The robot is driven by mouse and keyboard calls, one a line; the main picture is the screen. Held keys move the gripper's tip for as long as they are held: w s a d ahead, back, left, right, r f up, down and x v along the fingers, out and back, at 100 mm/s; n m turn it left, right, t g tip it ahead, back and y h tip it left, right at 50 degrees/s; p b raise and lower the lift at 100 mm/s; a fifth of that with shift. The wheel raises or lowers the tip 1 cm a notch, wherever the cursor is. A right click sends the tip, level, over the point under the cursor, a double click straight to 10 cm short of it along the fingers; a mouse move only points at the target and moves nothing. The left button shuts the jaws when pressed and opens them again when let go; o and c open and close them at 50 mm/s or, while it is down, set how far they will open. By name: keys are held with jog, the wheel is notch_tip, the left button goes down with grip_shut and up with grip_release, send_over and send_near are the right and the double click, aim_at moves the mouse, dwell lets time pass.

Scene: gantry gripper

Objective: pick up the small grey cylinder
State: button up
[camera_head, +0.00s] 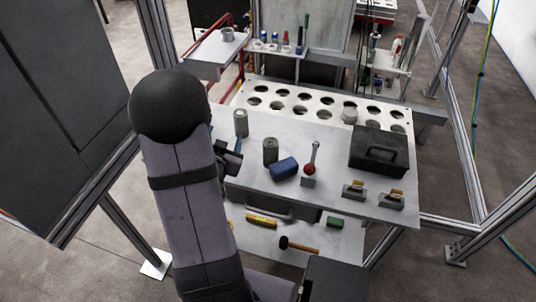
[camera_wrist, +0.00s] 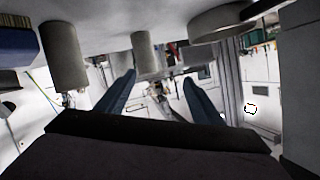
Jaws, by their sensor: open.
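A small grey cylinder (camera_head: 240,122) stands upright near the table's left back edge. A darker grey cylinder (camera_head: 270,150) stands nearer the middle, beside a blue box (camera_head: 283,168). My gripper (camera_head: 232,152) is partly hidden behind my arm, close to the small cylinder. The wrist view is upside down. There the two blue fingers of my gripper (camera_wrist: 159,77) are apart with nothing held. The small cylinder (camera_wrist: 147,52) appears beyond the fingertips, roughly in line with the gap. The darker cylinder (camera_wrist: 65,55) and blue box (camera_wrist: 18,45) are at the left.
A red-knobbed lever (camera_head: 310,168), a black case (camera_head: 378,151) and two metal blocks (camera_head: 354,189) occupy the table's right. A white plate with holes (camera_head: 300,88) lies behind. A large grey round object (camera_wrist: 222,20) shows at the right in the wrist view.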

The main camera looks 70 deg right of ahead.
aim_at(268, 151)
jog(key=s+d+m+g+h, duration=0.1)
jog(key=s, duration=0.3)
jog(key=s+d+r+m+g+h+b, duration=0.1)
jog(key=s+g, duration=0.1)
jog(key=s, duration=0.2)
jog(key=s+d+m+g+h, duration=0.1)
jog(key=s, duration=0.2)
jog(key=shift+s+d+r+m+g+h+b, duration=0.3)
jog(key=shift+s+d+r, duration=0.05)
jog(key=shift+s+d, duration=0.05)
jog(key=shift+s+a+f+g+h+b, duration=0.15)
jog(key=shift+s+f+g+h+b, duration=0.15)
jog(key=shift+s+f+g+b, duration=0.35)
jog(key=f+b, duration=0.1)
jog(key=a+f+n+g+b, duration=0.1)
jog(key=f, duration=0.1)
jog(key=a+f+n+g+b, duration=0.1)
jog(key=shift+w+a+f, duration=0.2)
jog(key=shift+w+f, duration=0.05)
jog(key=shift+w, duration=0.05)
jog(key=shift+s+d+r, duration=0.1)
jog(key=shift+s+d, duration=0.1)
jog(key=shift+d, duration=0.3)
jog(key=shift+f+p+x, duration=0.2)
jog(key=shift+p+x, duration=0.5)
jog(key=shift+x, duration=0.85)
jog(key=shift+f+p+x, duration=0.2)
jog(key=shift+p+x, duration=0.5)
jog(key=shift+x, duration=0.9)
